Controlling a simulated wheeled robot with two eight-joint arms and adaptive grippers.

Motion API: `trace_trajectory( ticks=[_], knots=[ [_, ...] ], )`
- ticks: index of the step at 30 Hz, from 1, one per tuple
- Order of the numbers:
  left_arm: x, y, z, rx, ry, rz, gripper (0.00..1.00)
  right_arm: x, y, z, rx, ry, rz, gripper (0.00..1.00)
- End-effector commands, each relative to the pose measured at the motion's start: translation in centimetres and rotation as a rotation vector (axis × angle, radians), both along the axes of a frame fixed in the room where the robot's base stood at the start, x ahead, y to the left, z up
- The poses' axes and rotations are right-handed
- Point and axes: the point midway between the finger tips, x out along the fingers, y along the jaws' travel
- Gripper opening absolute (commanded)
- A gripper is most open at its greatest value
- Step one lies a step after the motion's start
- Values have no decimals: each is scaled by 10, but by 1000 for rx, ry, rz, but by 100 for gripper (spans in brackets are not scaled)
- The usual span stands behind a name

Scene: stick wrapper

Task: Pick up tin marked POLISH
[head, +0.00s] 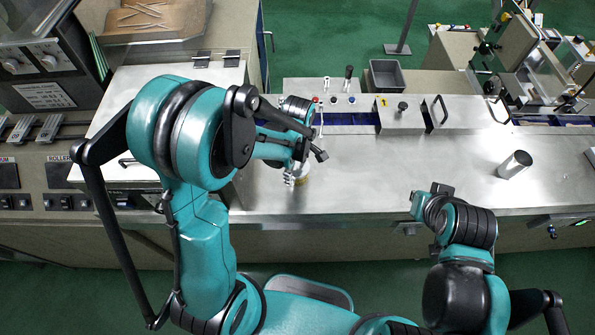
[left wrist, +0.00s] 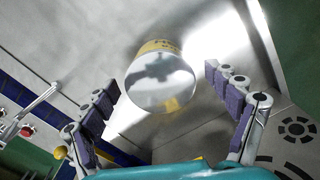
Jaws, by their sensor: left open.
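A round tin with a shiny, mirror-like lid and a yellow label band stands on the steel worktop; in the left wrist view the tin (left wrist: 160,84) is in the middle. Its lettering is too small and cut off to read. In the head view the tin (head: 304,176) is mostly hidden behind my left gripper (head: 294,177). The left gripper is open, with one purple-padded finger on each side of the tin and gaps visible between pads and tin. My right gripper (head: 432,200) is near the worktop's front edge, away from the tin; its jaws are not clear.
A plain metal cylinder (head: 515,165) stands on the worktop at right. Behind the work area are a blue conveyor strip (head: 350,119), a steel block with handles (head: 401,114) and a grey bin (head: 386,76). The worktop between the tin and the cylinder is clear.

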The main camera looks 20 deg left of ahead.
Motion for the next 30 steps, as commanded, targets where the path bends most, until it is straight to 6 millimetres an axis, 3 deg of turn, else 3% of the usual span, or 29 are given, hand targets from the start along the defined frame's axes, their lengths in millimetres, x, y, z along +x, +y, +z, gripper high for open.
trace_trajectory(
  ticks=[2,9,20,28,30],
  knots=[
    [0,0,0,0,0,0,85,0,0,0,0,0,0,0],
    [0,0,0,0,0,0,24,0,0,0,0,0,0,0],
    [0,0,4,0,0,0,24,0,0,1,0,0,0,0],
    [0,0,41,0,0,0,24,0,0,9,0,0,0,0],
    [-11,-7,51,0,0,-5,24,0,0,11,0,0,0,0]
  ],
)
